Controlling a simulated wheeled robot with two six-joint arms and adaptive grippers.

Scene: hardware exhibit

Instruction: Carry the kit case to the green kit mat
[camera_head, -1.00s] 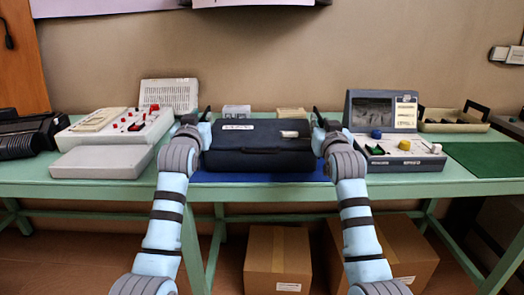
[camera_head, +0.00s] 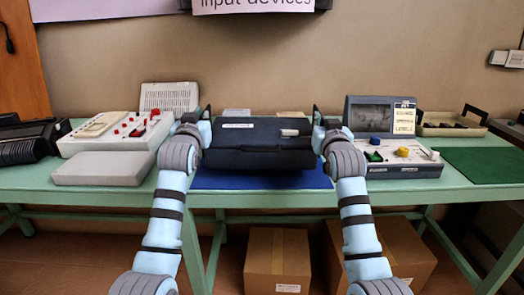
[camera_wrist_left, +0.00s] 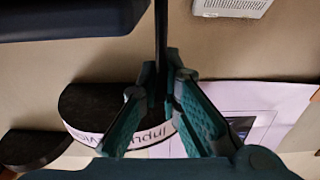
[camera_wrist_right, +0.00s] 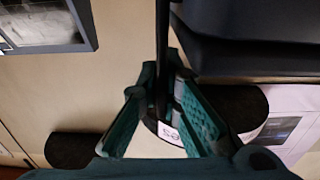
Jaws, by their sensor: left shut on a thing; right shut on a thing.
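The kit case (camera_head: 258,158) is dark navy with a pale label and a light tag on top. It hangs level between my two grippers, above the blue mat (camera_head: 262,180). My left gripper (camera_head: 206,117) is shut on a thin dark handle at the case's left side; the left wrist view shows its fingers (camera_wrist_left: 162,90) around that bar. My right gripper (camera_head: 317,117) is shut on the matching handle at the right side; its fingers (camera_wrist_right: 163,90) show in the right wrist view. The green kit mat (camera_head: 485,165) lies bare at the table's right end.
A grey console with a screen (camera_head: 392,150) stands between the case and the green mat. A handled tray (camera_head: 452,128) is behind the mat. A white panel with red knobs (camera_head: 120,132) and a grey box (camera_head: 103,168) are left. Cartons (camera_head: 277,250) sit under the table.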

